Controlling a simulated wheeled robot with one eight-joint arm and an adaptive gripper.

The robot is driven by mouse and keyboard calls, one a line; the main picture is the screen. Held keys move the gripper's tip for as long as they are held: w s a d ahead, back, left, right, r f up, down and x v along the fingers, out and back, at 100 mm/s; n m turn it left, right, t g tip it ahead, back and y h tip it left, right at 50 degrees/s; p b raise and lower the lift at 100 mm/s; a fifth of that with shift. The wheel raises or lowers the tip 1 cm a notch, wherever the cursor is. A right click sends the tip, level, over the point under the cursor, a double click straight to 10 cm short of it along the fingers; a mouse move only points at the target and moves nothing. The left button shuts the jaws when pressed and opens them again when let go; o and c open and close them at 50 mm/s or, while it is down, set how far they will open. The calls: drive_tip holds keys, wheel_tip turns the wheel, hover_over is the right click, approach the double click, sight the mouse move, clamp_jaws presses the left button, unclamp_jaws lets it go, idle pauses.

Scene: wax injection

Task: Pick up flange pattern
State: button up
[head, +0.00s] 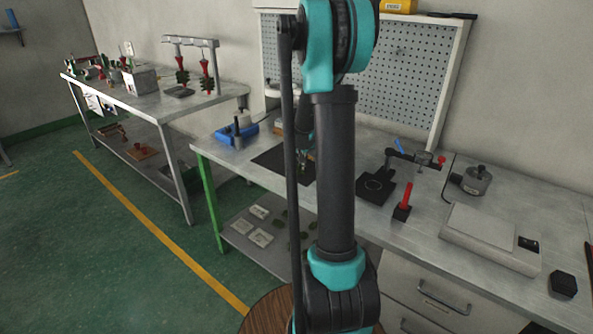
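My arm stands across the middle of the head view and hides part of the workbench (400,225). The end of my arm with my gripper (306,158) shows only in small part, left of the dark arm link and over a black mat (268,160). Its fingers are too small and covered to tell whether they are open or shut. I cannot make out a flange pattern for certain; the mat area is partly hidden by my arm. A black square block with a ring shape on top (375,187) lies on the bench right of my arm.
Right of my arm are a small red-handled tool (403,203), a clamp-like device (415,158), a grey pot (477,179), a flat scale (480,238) and a black hexagonal piece (562,285). Another table (150,101) stands at the left.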

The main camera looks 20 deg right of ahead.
sight(296, 166)
idle(0.3)
wheel_tip(296, 166, up, 20)
idle(0.5)
